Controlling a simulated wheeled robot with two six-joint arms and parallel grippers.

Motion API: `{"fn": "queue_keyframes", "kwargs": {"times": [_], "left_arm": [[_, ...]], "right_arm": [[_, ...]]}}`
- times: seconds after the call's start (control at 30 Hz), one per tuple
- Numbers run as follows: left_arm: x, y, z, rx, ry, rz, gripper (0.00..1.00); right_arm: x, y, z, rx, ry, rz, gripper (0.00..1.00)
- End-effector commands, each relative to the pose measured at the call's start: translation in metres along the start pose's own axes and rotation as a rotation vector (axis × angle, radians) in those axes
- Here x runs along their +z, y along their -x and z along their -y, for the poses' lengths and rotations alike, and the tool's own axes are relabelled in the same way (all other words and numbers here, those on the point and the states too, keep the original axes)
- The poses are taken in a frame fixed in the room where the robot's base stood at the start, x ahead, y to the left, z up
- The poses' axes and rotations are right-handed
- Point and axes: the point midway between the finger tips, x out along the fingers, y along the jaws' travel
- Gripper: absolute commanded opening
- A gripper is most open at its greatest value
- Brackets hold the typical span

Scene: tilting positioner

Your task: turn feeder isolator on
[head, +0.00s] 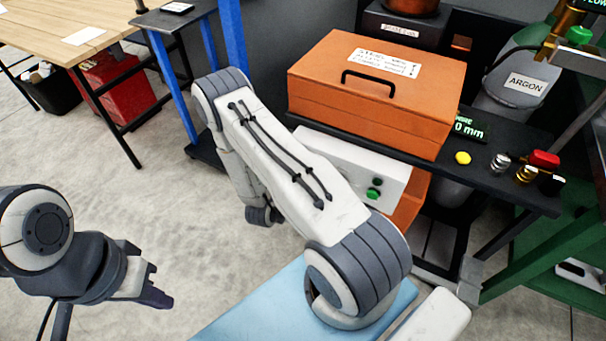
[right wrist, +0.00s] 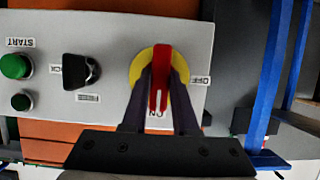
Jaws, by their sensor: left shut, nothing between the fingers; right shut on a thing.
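The feeder isolator shows in the right wrist view as a red handle (right wrist: 160,75) on a yellow disc (right wrist: 140,66). The handle lies along the picture's vertical, its white-marked end at the ON label (right wrist: 157,115). The OFF label (right wrist: 202,80) is to the right of the disc. My right gripper (right wrist: 163,82) is shut on the handle, one dark finger on each side. In the head view my own right arm hides this gripper and the isolator. My left gripper (head: 155,288) is shut and empty, low at left over the floor, far from the panel.
The white panel (head: 335,158) carries green buttons (right wrist: 16,66) and a black knob (right wrist: 80,72). An orange toolbox (head: 375,95) stands above it on a black shelf (head: 490,170). A light blue surface (head: 255,312) lies below my right arm. Open floor surrounds my left gripper.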

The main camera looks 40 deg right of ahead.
Motion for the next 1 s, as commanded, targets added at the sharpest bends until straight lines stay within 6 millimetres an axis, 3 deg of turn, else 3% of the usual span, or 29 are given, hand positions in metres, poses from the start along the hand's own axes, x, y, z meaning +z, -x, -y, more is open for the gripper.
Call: {"fn": "queue_keyframes", "kwargs": {"times": [0.5, 0.53, 0.6, 1.0], "left_arm": [[0.0, 0.0, 0.0, 0.0, 0.0, 0.0, 0.0], [0.0, 0.0, 0.0, 0.0, 0.0, 0.0, 0.0], [0.0, 0.0, 0.0, 0.0, 0.0, 0.0, 0.0], [0.0, 0.0001, 0.0, 0.0, 0.0, 0.0, 0.0]], "right_arm": [[0.0005, 0.0004, 0.0009, -0.01, -0.016, 0.001, 0.0], [0.0005, 0.0004, 0.0009, -0.01, -0.016, 0.001, 0.39], [0.0003, 0.0003, 0.0009, -0.01, -0.016, 0.001, 0.57], [0.0002, 0.0074, 0.001, -0.01, -0.013, 0.001, 0.57]]}}
